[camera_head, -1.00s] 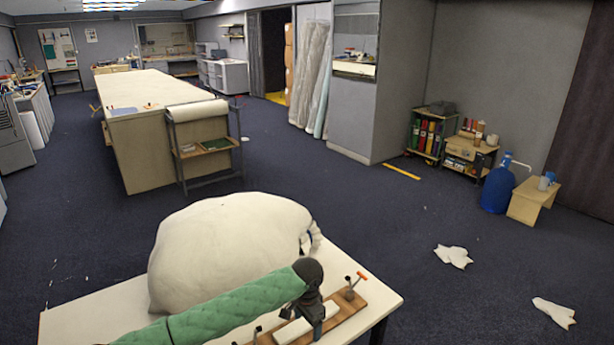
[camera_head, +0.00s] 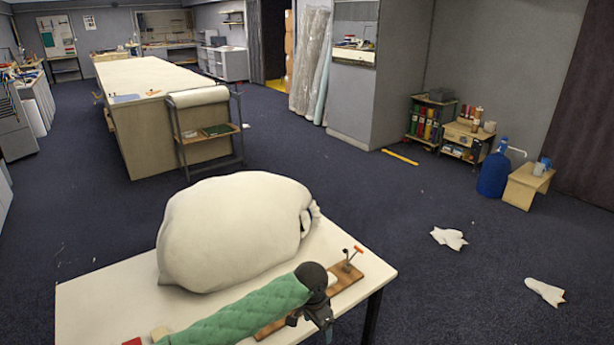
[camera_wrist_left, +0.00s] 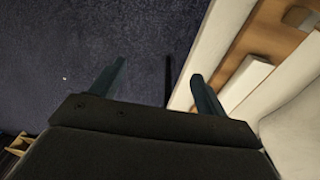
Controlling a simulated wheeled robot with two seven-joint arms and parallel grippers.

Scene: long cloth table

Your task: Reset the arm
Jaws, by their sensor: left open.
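My left arm, in a quilted green sleeve (camera_head: 245,312), comes in low from the left in the head view. My left gripper (camera_head: 323,322) is at the near right edge of the white table (camera_head: 110,290), pointing down. In the left wrist view its two fingers (camera_wrist_left: 158,72) stand wide apart with nothing between them. Dark floor shows between the fingers, and the table edge lies by the right finger. My right gripper is in neither view.
A large white stuffed sack (camera_head: 235,230) sits on the table beyond my arm. A wooden board (camera_head: 345,275) with a red-handled clamp lies beside my gripper, partly hidden. A long work table (camera_head: 150,80) stands farther back. White scraps (camera_head: 545,291) lie on the floor.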

